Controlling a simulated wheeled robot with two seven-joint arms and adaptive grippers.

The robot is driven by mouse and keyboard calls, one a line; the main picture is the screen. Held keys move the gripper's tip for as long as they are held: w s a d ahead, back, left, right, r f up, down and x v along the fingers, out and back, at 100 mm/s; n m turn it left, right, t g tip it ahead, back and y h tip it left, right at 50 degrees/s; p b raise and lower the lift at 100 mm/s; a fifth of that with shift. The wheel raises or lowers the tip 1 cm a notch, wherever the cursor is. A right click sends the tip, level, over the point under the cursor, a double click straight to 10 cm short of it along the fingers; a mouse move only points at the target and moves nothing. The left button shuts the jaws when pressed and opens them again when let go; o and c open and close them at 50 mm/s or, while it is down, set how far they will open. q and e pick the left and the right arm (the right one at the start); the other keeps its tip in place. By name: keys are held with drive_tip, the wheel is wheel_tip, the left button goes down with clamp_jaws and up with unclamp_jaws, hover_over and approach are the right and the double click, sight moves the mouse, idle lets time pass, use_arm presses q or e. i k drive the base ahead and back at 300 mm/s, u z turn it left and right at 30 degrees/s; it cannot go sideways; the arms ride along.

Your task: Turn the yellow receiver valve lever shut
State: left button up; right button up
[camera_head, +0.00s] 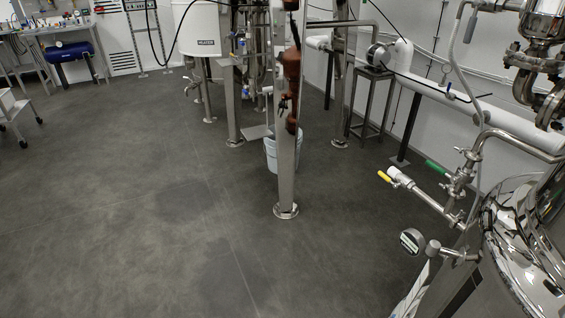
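A small yellow lever (384,176) sits on the end of a pipe with a white fitting (396,174), at the right of the head view. The pipe runs down and right toward a shiny steel tank (525,235). A green lever (437,167) is on the same pipework, to the right of the yellow one. I cannot tell from this distance whether the yellow lever stands open or shut. Neither of my grippers is in view, and nothing touches the yellow lever.
A round gauge (411,241) sticks out from the tank below the yellow lever. A steel post (286,165) stands mid-floor with a bucket (270,153) behind it. A white pipe (470,110) runs along the right wall. Open floor (140,220) fills the left and centre.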

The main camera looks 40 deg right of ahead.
sight(394, 185)
drive_tip(key=u, duration=0.25)
drive_tip(key=i, duration=1.5)
drive_tip(key=z, duration=0.1)
